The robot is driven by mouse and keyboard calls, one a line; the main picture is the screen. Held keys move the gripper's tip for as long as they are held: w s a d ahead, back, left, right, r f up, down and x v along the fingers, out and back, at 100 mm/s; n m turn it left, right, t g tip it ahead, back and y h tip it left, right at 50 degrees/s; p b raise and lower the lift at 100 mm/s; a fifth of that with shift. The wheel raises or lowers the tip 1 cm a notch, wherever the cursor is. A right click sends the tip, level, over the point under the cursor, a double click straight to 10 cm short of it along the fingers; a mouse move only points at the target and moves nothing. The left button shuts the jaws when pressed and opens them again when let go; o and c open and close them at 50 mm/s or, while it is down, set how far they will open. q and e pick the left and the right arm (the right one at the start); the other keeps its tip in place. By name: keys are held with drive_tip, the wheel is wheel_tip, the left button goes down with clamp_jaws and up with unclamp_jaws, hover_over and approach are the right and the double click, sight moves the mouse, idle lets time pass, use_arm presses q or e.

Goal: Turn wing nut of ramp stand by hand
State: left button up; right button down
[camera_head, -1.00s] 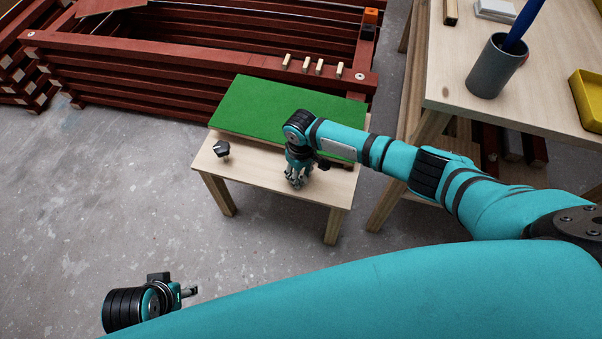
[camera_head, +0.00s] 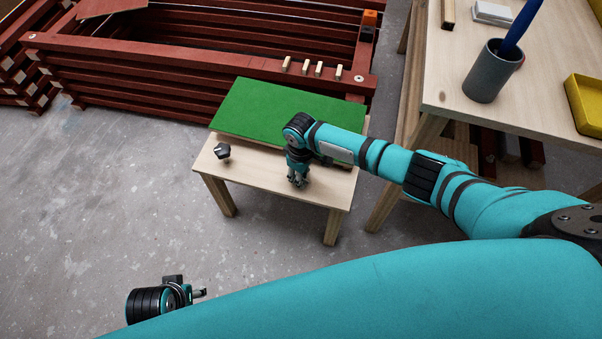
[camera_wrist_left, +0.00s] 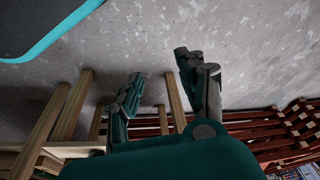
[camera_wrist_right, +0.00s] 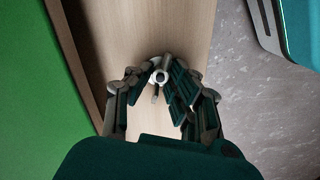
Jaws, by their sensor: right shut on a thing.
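The ramp stand (camera_head: 240,174) is a small pale wooden table with a green sloped board (camera_head: 265,108) on top. A black knob-like wing nut (camera_head: 222,151) stands at the left of its front strip. My right gripper (camera_head: 298,182) points down at the right of that strip. In the right wrist view its fingers (camera_wrist_right: 165,85) are shut around a grey upright piece with a round hollow end (camera_wrist_right: 161,77), seemingly the other wing nut's bolt; the fingers hide the nut itself. My left gripper (camera_head: 202,292) hangs over the floor, its fingers (camera_wrist_left: 160,70) apart and empty.
Stacked red-brown battens (camera_head: 180,75) stand behind the stand, with several small wooden blocks (camera_head: 320,69) on top. A workbench (camera_head: 540,110) at right holds a grey cup (camera_head: 490,75) and a yellow tray (camera_head: 590,105). The floor (camera_head: 100,200) at left is clear.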

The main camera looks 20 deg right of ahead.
drive_tip(key=n, duration=0.3)
drive_tip(key=shift+a+p, duration=0.15)
drive_tip(key=shift+p, duration=0.25)
drive_tip(key=shift+n, duration=1.7)
use_arm(q)
wheel_tip(320, 180, down, 6)
drive_tip(key=s, duration=0.1)
drive_tip(key=shift+f+p, duration=0.2)
drive_tip(key=shift+p, duration=0.15)
use_arm(e)
drive_tip(key=shift+n, duration=1.5)
use_arm(q)
drive_tip(key=shift+s, duration=0.1)
drive_tip(key=shift+a+f, duration=0.1)
drive_tip(key=shift+f, duration=0.05)
